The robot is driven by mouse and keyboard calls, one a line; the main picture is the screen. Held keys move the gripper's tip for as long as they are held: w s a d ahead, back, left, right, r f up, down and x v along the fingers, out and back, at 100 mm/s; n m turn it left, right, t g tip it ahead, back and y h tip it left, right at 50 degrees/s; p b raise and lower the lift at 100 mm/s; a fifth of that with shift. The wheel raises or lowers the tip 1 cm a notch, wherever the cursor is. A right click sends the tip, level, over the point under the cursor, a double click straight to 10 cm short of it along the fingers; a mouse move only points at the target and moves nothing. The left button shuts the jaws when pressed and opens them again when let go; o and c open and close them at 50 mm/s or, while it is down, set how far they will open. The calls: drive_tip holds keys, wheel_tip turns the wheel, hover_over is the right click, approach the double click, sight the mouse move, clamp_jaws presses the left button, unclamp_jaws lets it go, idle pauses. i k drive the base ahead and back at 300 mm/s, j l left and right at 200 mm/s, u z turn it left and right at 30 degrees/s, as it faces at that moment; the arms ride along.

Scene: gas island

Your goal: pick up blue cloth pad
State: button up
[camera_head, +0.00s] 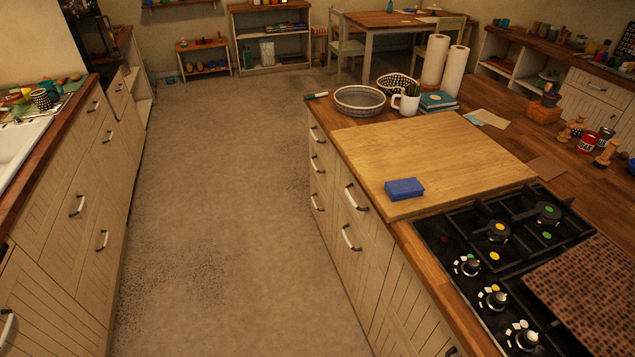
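A small blue rectangular pad (404,189) lies flat near the front left edge of a large wooden board (440,155). The board lies on the wooden top of the kitchen island, just beyond the gas hob. No part of my gripper or arm shows in this view.
The black gas hob (470,222) with knobs and pan supports is right of the pad, partly under a brown patterned mat (590,295). A grey bowl (359,100), a white mug (407,103) and paper rolls (434,62) stand behind the board. The floor (220,200) left of the island is clear.

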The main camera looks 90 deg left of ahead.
sight(402, 189)
drive_tip(key=u, duration=2.55)
drive_tip(key=i+j, duration=0.2)
drive_tip(key=i, duration=0.3)
drive_tip(key=i+j+z, duration=0.1)
drive_tip(key=i+j, duration=0.15)
drive_tip(key=i, duration=0.25)
drive_tip(key=i+j, duration=0.25)
drive_tip(key=i, duration=0.2)
drive_tip(key=i+j, duration=0.25)
drive_tip(key=i, duration=0.25)
drive_tip(key=l+z, duration=0.05)
